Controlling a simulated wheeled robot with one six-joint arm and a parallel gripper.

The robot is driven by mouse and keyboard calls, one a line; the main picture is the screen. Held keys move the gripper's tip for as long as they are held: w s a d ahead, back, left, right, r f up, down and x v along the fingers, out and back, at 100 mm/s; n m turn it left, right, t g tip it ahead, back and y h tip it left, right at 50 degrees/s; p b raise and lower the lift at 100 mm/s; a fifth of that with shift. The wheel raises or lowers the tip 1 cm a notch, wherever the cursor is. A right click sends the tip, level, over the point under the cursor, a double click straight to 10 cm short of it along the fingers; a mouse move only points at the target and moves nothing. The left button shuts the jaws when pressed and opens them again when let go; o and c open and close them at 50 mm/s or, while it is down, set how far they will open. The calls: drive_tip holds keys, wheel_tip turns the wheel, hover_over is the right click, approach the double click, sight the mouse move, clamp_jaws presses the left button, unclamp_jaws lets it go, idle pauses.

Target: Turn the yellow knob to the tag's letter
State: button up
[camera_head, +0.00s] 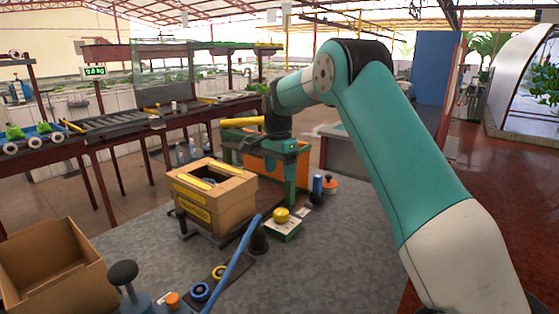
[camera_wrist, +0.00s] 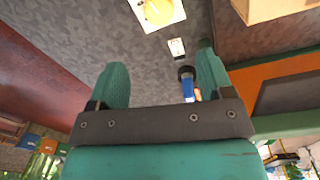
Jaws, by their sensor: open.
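The yellow knob (camera_head: 281,215) sits on a small pale-topped box with a green base (camera_head: 283,232) on the grey mat, below my arm's end. In the wrist view the yellow knob (camera_wrist: 158,10) is at the top edge, partly cut off, on its white plate. A small white tag (camera_wrist: 177,47) with dark marks lies beside it; its letter is too small to read. My gripper (camera_wrist: 160,62) is open, with two green fingers spread apart and nothing between them. The knob is beyond the fingertips, and the gripper does not touch it.
A blue cylinder (camera_head: 317,186) and an orange-red item (camera_head: 330,186) stand right of the knob box. A cardboard box (camera_head: 212,195) stands to its left. A blue bar (camera_head: 233,262) slants across the front. An orange bin (camera_head: 262,158) is behind. Grey mat at front right is clear.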

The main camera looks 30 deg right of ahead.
drive_tip(key=shift+w+r, duration=0.1)
drive_tip(key=shift+r, duration=1.8)
drive_tip(key=s+a+r+n+t+y, duration=0.1)
drive_tip(key=s+a+r+n, duration=0.1)
drive_tip(key=s+a+n, duration=0.55)
drive_tip(key=s+a+r+n, duration=0.3)
drive_tip(key=s+a+n, duration=0.2)
drive_tip(key=s+a, duration=0.4)
drive_tip(key=s+a+f+n+y, duration=0.1)
drive_tip(key=s+a+n, duration=0.4)
drive_tip(key=s, duration=0.5)
drive_tip(key=s+a+f+n+y, duration=0.2)
drive_tip(key=s+a+n, duration=0.3)
drive_tip(key=s, duration=0.5)
drive_tip(key=shift+s+n, duration=0.35)
drive_tip(key=shift+n, duration=0.3)
